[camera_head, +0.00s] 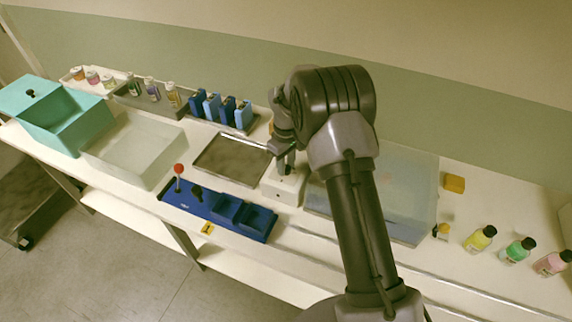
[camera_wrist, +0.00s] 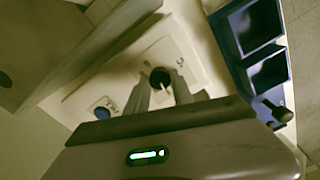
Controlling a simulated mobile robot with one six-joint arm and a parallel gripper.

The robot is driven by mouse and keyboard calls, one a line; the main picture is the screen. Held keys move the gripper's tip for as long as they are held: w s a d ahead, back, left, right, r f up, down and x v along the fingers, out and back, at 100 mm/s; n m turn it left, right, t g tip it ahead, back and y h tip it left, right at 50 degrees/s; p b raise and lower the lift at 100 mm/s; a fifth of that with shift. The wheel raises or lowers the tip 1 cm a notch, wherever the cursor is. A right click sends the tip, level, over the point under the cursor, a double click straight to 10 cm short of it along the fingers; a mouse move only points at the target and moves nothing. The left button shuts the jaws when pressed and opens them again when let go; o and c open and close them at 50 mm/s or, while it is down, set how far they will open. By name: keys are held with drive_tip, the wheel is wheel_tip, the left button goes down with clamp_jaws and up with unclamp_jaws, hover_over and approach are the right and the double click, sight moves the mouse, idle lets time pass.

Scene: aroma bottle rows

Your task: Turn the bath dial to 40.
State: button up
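The bath dial is a small black knob with a pale pointer line (camera_wrist: 160,78) on top of a white box (camera_head: 284,187). The white box also shows in the wrist view (camera_wrist: 190,62). The numbers around the dial are too small to read. My gripper (camera_wrist: 162,92) is open, with one finger on each side of the dial in the wrist view. I cannot tell whether the fingertips touch it.
A clear bath tank (camera_head: 410,205) stands right of the box, and a dark tray (camera_head: 232,159) left of it. A blue station (camera_head: 215,207) with a red-topped lever (camera_head: 179,170) lies in front.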

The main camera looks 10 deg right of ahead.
clamp_jaws()
drive_tip(key=m, duration=0.7)
drive_tip(key=shift+m+b, duration=0.3)
drive_tip(key=shift+b, duration=0.05)
drive_tip(key=m, duration=0.4)
drive_tip(key=shift+b, duration=0.35)
drive_tip(key=shift+m+b, duration=0.35)
drive_tip(key=shift+m, duration=1.65)
